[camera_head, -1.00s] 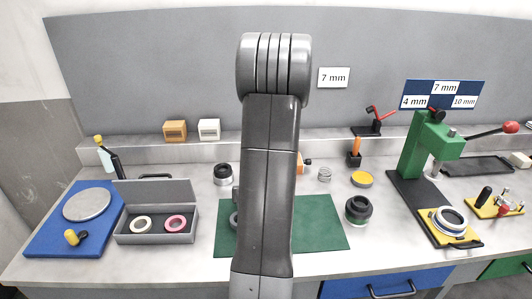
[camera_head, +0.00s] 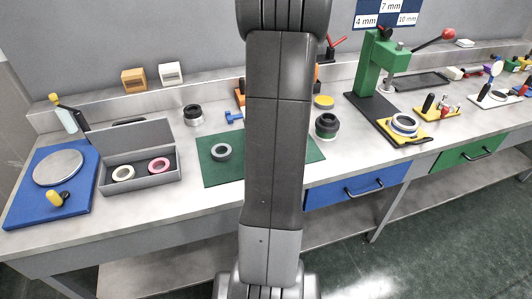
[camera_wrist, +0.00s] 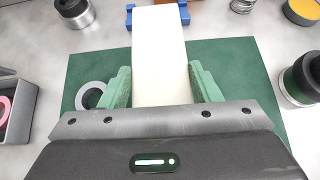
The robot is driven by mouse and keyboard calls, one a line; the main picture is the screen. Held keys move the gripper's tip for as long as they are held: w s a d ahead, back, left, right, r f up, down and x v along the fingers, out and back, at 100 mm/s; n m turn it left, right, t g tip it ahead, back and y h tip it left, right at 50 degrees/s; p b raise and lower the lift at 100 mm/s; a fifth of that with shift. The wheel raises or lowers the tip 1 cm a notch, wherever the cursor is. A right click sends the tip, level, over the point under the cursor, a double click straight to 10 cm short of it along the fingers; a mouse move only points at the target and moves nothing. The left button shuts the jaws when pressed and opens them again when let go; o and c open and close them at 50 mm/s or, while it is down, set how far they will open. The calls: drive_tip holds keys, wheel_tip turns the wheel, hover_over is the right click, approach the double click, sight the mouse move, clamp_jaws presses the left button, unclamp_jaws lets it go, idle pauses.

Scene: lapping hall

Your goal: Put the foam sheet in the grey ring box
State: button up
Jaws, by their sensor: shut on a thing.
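The foam sheet (camera_wrist: 160,50) is a long cream-white strip in the wrist view. My gripper (camera_wrist: 162,86) is shut on it, with a green finger on each side, and it points away from me above the green mat. In the head view my arm hides the gripper and the sheet. The grey ring box (camera_head: 143,187) stands open at the left of the bench, lid raised at the back. It holds a white ring (camera_head: 123,173) and a pink ring (camera_head: 159,165). Its edge also shows at the left of the wrist view (camera_wrist: 22,112).
A grey ring (camera_head: 221,152) lies on the green mat (camera_head: 213,175), right of the box. A blue board (camera_head: 30,213) with a grey disc lies left of it. A black-and-silver cylinder (camera_head: 193,115) stands behind the mat. A green press (camera_head: 372,70) stands further right.

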wheel_tip(320, 180, down, 10)
drive_tip(key=b, duration=0.4)
drive_tip(key=shift+d+b, duration=0.1)
drive_tip(key=shift+b, duration=0.2)
drive_tip(key=shift+f, duration=0.1)
drive_tip(key=o, duration=1)
drive_tip(key=shift+o, duration=0.2)
